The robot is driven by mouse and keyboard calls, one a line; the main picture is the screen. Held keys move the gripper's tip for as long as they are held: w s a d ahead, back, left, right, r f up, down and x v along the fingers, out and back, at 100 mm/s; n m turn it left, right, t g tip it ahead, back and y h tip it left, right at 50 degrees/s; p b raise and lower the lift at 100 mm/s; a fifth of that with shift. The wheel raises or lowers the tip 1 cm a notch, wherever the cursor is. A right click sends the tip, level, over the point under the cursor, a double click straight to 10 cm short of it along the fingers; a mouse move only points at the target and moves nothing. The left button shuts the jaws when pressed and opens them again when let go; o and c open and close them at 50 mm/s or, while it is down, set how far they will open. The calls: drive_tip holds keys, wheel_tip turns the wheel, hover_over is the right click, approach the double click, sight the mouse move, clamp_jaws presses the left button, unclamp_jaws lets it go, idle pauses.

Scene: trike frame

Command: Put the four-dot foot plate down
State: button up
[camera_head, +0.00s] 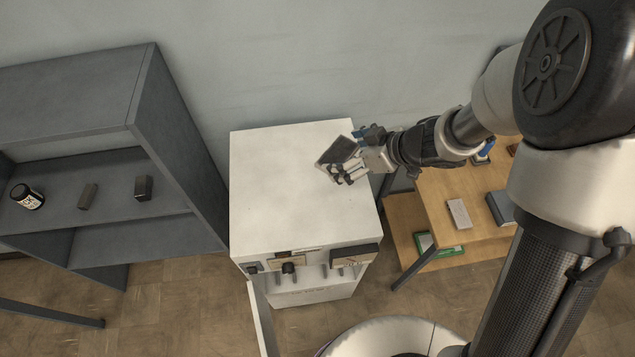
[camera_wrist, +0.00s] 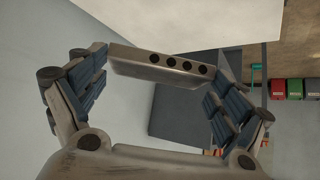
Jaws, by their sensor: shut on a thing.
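The four-dot foot plate (camera_wrist: 160,66) is a grey-brown plate with a row of dark dots along its edge in the wrist view. In the head view the plate (camera_head: 338,150) shows as a dark slab at the end of my arm. My gripper (camera_head: 347,165) is shut on the plate, with a finger at each end of it in the wrist view (camera_wrist: 158,80). It holds the plate over the right side of the white cabinet's top (camera_head: 270,180). I cannot tell how high above the top it is.
A grey shelf unit (camera_head: 150,100) stands at left, holding a dark jar (camera_head: 27,196) and two small blocks (camera_head: 87,196) (camera_head: 143,188). A wooden table (camera_head: 440,200) with several items stands at right. The left part of the cabinet top is clear.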

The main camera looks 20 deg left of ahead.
wheel_tip(320, 180, down, 19)
drive_tip(key=b, duration=0.6)
drive_tip(key=shift+r, duration=0.15)
drive_tip(key=shift+f, duration=0.2)
drive_tip(key=o, duration=1)
